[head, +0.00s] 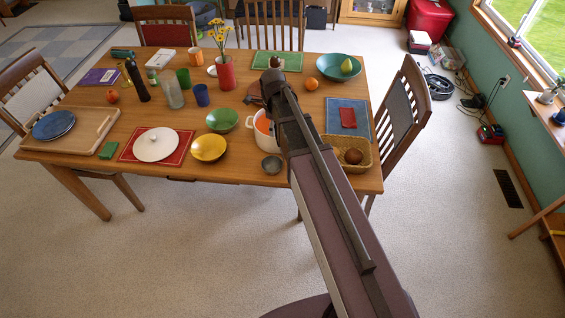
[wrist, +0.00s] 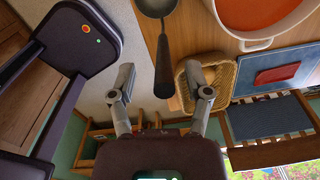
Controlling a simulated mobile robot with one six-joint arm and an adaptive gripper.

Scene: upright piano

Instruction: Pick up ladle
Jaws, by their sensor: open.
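The ladle (wrist: 163,62) shows in the wrist view with a grey bowl at the top edge and a dark handle pointing down toward my gripper. In the head view its grey bowl (head: 272,165) sits near the front edge of the table, and its handle is hidden or hard to make out beside my arm. My gripper (wrist: 160,82) is open and empty. In the wrist view the handle's end lies between the two fingers in the picture; I cannot tell the depth gap. My arm hides the gripper in the head view.
A white pot (head: 254,134) with orange contents stands beside the ladle. A wicker basket (head: 367,157) with a brown round item is at the table's right front corner. A yellow bowl (head: 208,147) and a green bowl (head: 222,120) stand left. A chair (head: 402,108) is at the right side.

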